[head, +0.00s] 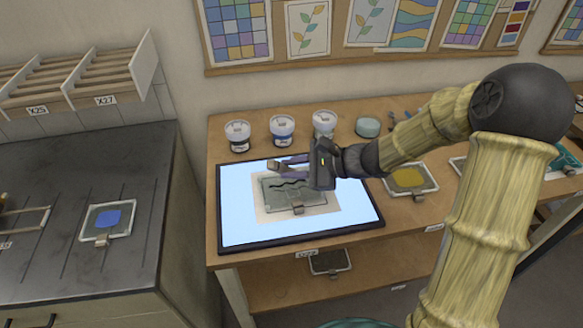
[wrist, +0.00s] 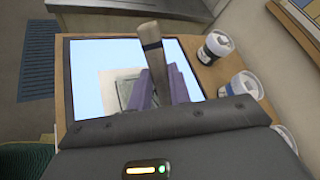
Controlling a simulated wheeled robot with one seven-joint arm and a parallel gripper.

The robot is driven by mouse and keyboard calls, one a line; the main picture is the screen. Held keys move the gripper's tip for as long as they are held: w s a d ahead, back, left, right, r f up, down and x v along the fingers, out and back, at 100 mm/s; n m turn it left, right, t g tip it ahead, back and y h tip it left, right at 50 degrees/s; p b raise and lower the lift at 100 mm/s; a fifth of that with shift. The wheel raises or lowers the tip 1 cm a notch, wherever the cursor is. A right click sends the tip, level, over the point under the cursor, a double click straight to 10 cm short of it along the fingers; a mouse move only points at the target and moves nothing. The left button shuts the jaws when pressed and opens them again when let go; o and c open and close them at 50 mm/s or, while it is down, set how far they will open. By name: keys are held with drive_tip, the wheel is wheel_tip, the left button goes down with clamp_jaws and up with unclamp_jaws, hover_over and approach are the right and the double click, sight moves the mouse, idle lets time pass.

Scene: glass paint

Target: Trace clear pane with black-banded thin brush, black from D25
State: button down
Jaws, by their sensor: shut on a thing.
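My gripper (head: 276,166) is shut on a brush and holds it over the light panel (head: 232,200). In the wrist view, the brush (wrist: 156,66) stands up between the purple fingers (wrist: 168,88), a dark band around its pale handle. Its tip is hidden. The clear pane (head: 318,198) lies on a paper sheet (head: 262,210) on the lit panel, with a small clip at its front edge. Dark wavy lines show on the pane; I cannot tell painted lines from the pattern beneath. The pane also shows partly in the wrist view (wrist: 124,88), behind the fingers.
Three lidded jars stand behind the panel: a dark-labelled jar (head: 238,137), a blue-labelled jar (head: 282,131) and a third jar (head: 324,122). Their labels are unreadable. A yellow pane (head: 408,178) lies right of the panel. A blue pane (head: 107,220) lies on the left counter.

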drive_tip(key=shift+d+r, duration=0.1)
drive_tip(key=shift+d, duration=0.4)
idle(0.3)
drive_tip(key=shift+w+d, duration=0.1)
drive_tip(key=shift+d, duration=0.15)
drive_tip(key=shift+f, duration=0.2)
drive_tip(key=shift+w+d, duration=0.1)
drive_tip(key=shift+d, duration=0.15)
drive_tip(key=shift+r, duration=0.15)
drive_tip(key=shift+w+r+p, duration=0.1)
drive_tip(key=shift+r+p, duration=1.8)
drive_tip(key=shift+r, duration=0.55)
